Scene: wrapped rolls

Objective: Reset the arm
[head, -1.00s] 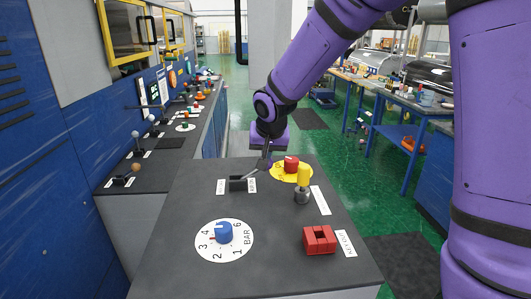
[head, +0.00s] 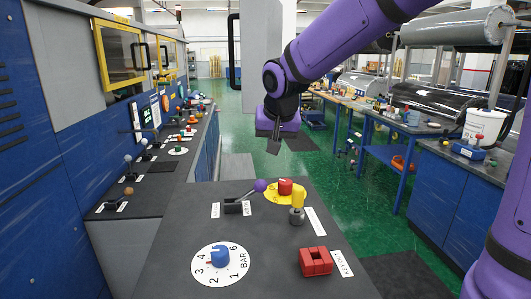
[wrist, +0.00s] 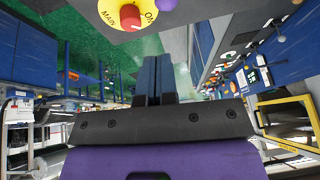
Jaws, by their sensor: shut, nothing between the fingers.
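My gripper (head: 274,146) hangs from my purple arm above and beyond the far edge of the dark console top (head: 185,225). In the wrist view its two blue-grey fingers (wrist: 155,78) are together, with nothing between them. A lever with a purple ball (head: 260,185) stands on the console, below and left of my gripper and apart from it. The ball also shows at the top edge of the wrist view (wrist: 168,4). Beside it is a red button (head: 285,187) on a yellow disc, which also shows in the wrist view (wrist: 130,17).
The console also holds a yellow-topped lever (head: 297,205), a blue dial (head: 220,257) and a red block (head: 315,262). A long counter with levers and knobs (head: 165,165) runs along the left. Blue workbenches (head: 385,150) stand right.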

